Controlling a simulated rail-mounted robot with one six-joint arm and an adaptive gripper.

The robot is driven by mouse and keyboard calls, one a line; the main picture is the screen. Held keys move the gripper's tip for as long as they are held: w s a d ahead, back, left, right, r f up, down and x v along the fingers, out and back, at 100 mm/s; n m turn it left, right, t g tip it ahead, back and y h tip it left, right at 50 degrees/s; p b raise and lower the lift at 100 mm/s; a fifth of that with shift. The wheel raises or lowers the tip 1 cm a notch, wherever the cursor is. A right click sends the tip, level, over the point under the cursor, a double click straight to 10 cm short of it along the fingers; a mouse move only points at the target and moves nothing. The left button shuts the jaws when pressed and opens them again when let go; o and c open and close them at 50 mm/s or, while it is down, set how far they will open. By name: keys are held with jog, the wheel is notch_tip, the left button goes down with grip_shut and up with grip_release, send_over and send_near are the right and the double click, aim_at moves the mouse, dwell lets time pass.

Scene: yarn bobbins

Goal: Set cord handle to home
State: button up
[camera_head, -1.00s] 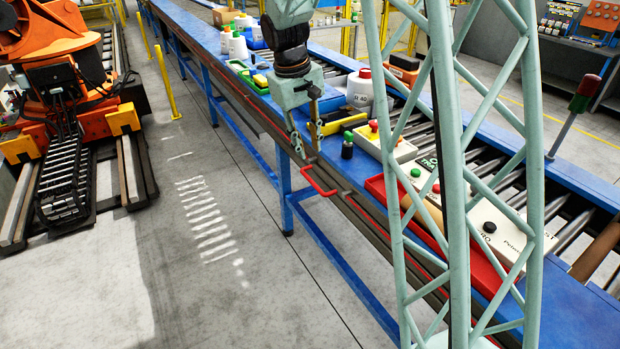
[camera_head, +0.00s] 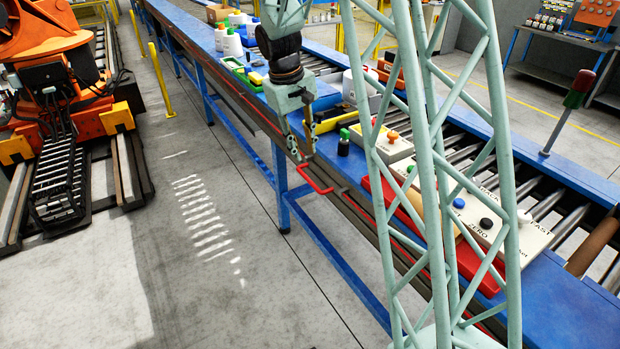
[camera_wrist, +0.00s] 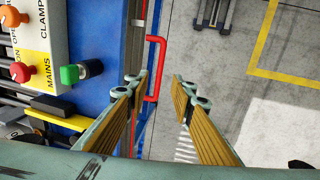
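The cord handle is a red U-shaped bar (camera_head: 318,186) on the near side of the blue conveyor frame. In the wrist view the red handle (camera_wrist: 161,66) stands out from the frame's side, close to the left fingertip. My gripper (camera_head: 300,152) points down beside the conveyor edge, near the handle. In the wrist view my gripper (camera_wrist: 160,82) has its two yellow-padded fingers apart, with floor and part of the handle showing between them. I cannot tell whether a finger touches the handle. A red cord runs along the rail from the handle. No home mark is visible.
Control boxes with buttons, including one marked CLAMP and MAINS (camera_wrist: 35,45), and a red tray (camera_head: 385,195) lie along the conveyor. The floor (camera_head: 215,280) beside it is clear.

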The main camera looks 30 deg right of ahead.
aim_at(311, 181)
jog(key=f, duration=0.4)
jog(key=d+f+b, duration=0.1)
jog(key=f, duration=0.3)
jog(key=d+f, duration=0.1)
jog(key=f, duration=0.3)
jog(key=shift+d+f, duration=0.2)
jog(key=shift+f, duration=0.2)
grip_shut()
